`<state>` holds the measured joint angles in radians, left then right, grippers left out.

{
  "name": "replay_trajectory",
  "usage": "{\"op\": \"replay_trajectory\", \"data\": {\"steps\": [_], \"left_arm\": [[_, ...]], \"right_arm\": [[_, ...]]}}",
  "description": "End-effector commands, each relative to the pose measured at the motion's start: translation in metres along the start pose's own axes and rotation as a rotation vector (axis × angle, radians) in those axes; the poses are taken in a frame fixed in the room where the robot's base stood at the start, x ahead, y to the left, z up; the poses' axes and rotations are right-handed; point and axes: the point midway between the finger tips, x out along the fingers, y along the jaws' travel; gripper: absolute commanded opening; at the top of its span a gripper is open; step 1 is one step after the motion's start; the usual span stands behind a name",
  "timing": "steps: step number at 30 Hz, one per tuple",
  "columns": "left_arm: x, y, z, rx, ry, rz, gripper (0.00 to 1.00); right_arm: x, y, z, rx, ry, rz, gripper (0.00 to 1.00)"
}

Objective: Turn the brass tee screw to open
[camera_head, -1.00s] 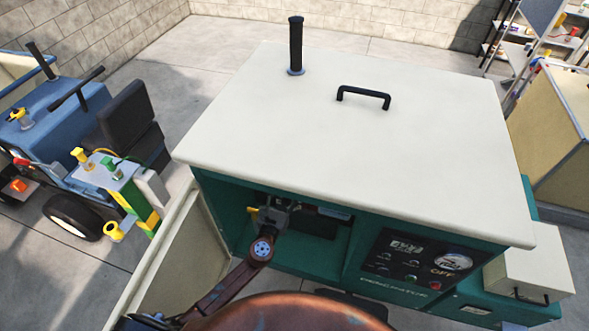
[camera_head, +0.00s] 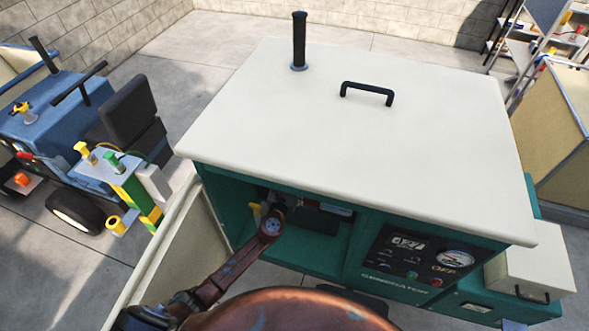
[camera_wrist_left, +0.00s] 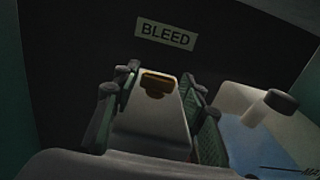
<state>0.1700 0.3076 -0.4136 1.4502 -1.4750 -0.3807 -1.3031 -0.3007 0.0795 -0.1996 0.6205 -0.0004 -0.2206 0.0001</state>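A small brass piece, apparently the tee screw (camera_wrist_left: 157,83), shows in the left wrist view at the far end of a pale grey body, below a BLEED label (camera_wrist_left: 166,34). My left gripper (camera_wrist_left: 155,78) has its fingers apart on either side of the brass piece, with gaps visible; I see no clear contact. In the head view my left arm reaches into the open compartment of the green generator (camera_head: 300,262), and the lid hides most of the gripper and the screw. My right gripper is in neither view.
The cream lid (camera_head: 350,130) overhangs the compartment. An open door panel (camera_head: 180,245) stands left of my arm. A gauge panel (camera_head: 425,255) is to the right. A dark-capped pale part (camera_wrist_left: 280,103) is right of the fingers. A blue vehicle (camera_head: 60,120) stands farther left.

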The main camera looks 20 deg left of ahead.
Motion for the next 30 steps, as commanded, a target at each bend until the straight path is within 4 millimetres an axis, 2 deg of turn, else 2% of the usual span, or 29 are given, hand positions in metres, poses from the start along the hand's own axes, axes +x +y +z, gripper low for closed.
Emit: {"op": "replay_trajectory", "data": {"steps": [2, 12, 13, 14, 22, 30], "left_arm": [[0.0, 0.0, 0.0, 0.0, 0.0, 0.001, 0.32], [0.0, 0.0, 0.0, 0.0, 0.0, 0.0, 0.09], [-0.001, 0.008, 0.0, 0.004, 0.0, 0.001, 0.07], [0.0, 0.005, 0.0, 0.002, 0.0, 0.001, 0.07], [0.0, -0.001, 0.001, -0.003, 0.001, 0.051, 0.07], [0.001, -0.007, 0.001, -0.005, 0.002, 0.223, 0.07]], "right_arm": [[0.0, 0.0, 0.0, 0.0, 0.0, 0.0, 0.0], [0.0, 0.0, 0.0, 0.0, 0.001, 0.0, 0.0], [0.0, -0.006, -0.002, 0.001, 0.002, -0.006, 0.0], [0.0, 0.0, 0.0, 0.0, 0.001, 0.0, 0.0], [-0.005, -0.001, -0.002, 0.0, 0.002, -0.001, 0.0], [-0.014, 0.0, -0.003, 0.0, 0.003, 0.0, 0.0]]}}
